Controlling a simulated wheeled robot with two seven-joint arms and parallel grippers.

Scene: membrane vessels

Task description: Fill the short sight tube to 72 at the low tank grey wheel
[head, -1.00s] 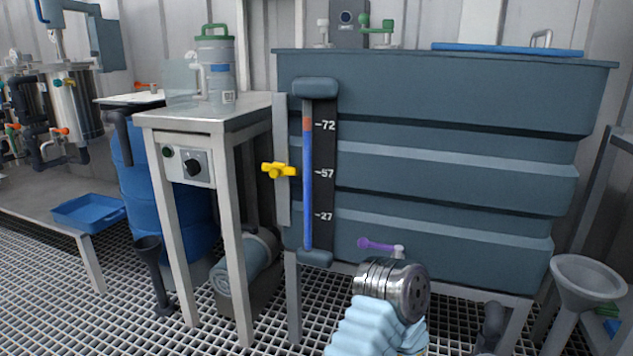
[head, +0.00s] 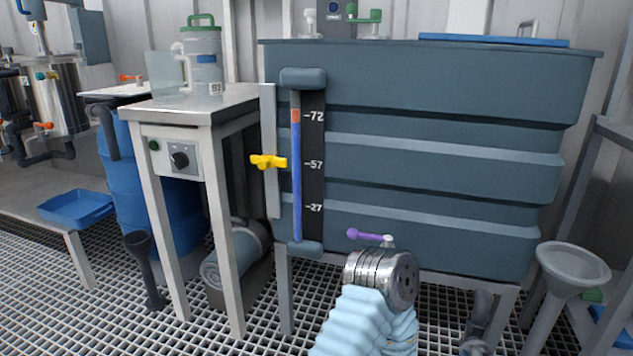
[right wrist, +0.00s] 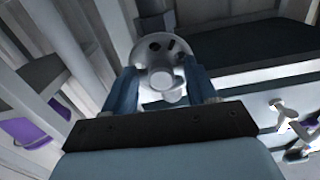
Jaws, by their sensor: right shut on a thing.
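The sight tube (head: 296,185) stands upright on the front of the blue-grey tank (head: 430,105), beside a black scale (head: 313,185) marked 72, 57 and 27. The tube is blue over most of its height. A short orange-red piece tops the blue, level with the 72 mark. In the right wrist view my right gripper (right wrist: 160,75) is shut on a round grey wheel (right wrist: 158,48) with holes in its face. In the head view my right wrist hides the fingers and the wheel, low in front of the tank. My left gripper is not in view.
A purple lever (head: 367,235) sits just above my right wrist. A yellow valve handle (head: 268,162) is left of the tube. A metal stand (head: 205,105) with a knob panel is further left. A grey funnel (head: 572,262) stands at the right.

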